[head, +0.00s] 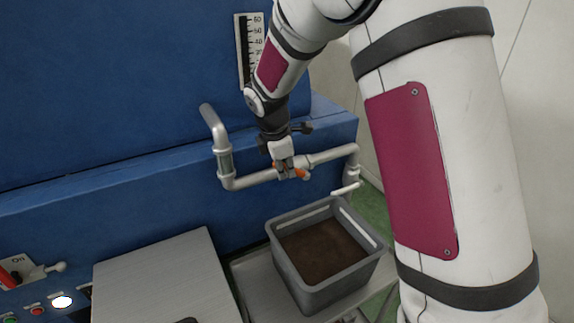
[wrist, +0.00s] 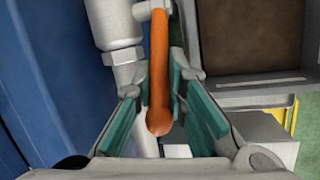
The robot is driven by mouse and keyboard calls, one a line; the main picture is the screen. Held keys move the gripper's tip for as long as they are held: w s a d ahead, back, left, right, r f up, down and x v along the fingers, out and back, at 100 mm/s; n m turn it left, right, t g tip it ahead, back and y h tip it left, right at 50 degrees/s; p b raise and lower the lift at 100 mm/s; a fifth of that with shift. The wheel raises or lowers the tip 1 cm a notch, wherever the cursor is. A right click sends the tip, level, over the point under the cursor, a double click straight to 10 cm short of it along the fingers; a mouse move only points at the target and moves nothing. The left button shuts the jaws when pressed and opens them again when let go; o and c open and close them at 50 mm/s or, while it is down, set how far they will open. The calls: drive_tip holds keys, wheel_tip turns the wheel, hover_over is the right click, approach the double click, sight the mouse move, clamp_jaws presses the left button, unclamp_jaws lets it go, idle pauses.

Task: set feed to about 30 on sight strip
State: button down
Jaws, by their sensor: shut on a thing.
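The sight strip (head: 256,32) is a white scale on the blue machine, with marks of 60, 50 and 40 readable. My arm covers its lower right part, and I cannot tell the level in its dark slot. A grey feed pipe (head: 247,180) runs along the machine's front to a downward spout at the right. Its valve has an orange lever (wrist: 159,65), partly hidden in the head view. My gripper (head: 284,163) is shut on the lever; in the wrist view its green-padded fingers (wrist: 160,85) stand on either side of the lever's end.
A grey crate (head: 283,262) holding brown material stands below the spout. A metal lid or plate (head: 160,275) lies to its left. A control panel with an On switch (head: 20,270) and several buttons is at lower left.

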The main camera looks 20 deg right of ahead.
drive_tip(key=shift+a+f+h, duration=0.4)
drive_tip(key=shift+f+h, duration=0.15)
drive_tip(key=shift+h, duration=0.35)
drive_tip(key=c, duration=1.6)
unclamp_jaws()
drive_tip(key=shift+c, duration=0.2)
drive_tip(key=v, duration=1.2)
drive_tip(key=shift+s, duration=0.3)
